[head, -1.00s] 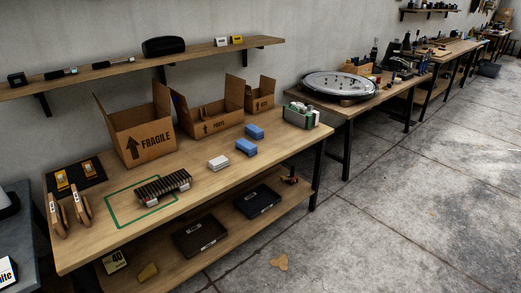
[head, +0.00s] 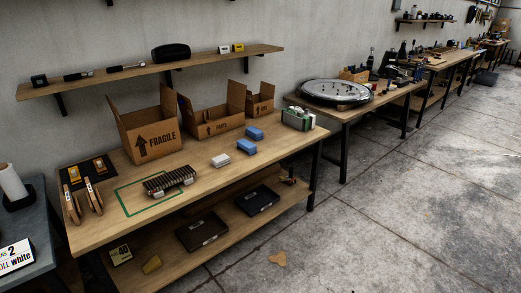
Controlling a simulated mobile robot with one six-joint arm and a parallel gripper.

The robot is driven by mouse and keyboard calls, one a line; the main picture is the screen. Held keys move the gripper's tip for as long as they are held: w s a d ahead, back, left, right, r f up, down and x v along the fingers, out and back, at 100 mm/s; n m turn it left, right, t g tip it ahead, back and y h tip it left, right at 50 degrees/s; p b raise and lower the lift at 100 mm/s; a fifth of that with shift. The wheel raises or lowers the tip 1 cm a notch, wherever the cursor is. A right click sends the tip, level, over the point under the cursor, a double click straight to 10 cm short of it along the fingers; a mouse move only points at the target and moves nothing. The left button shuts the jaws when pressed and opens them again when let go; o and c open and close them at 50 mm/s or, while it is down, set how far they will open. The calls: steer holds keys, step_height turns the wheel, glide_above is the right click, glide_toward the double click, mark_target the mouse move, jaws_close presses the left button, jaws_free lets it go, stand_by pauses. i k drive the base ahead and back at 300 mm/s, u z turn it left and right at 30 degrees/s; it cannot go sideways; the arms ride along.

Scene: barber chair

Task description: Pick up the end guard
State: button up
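I cannot tell for certain which thing is the end guard. A dark ribbed piece with pale ends (head: 170,181) lies across a green outlined rectangle (head: 128,208) on the wooden workbench (head: 190,203). Two tan, upright, curved pieces stand at the bench's left end, one at the edge (head: 72,207) and one beside it (head: 94,195). A black mat (head: 70,168) behind them holds two small orange-and-dark items. My gripper is not in view.
Open cardboard boxes, one marked FRAGILE (head: 145,135), line the back of the bench. Blue blocks (head: 246,146) and a white block (head: 221,160) lie in front. Black cases (head: 203,232) sit on the lower shelf.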

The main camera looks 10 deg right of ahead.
mark_target(245, 144)
steer(key=k, duration=0.35)
steer(key=u, duration=0.15)
steer(key=i, duration=0.9)
steer(key=u, duration=4.2)
steer(key=i, duration=0.1)
steer(key=z, duration=2.8)
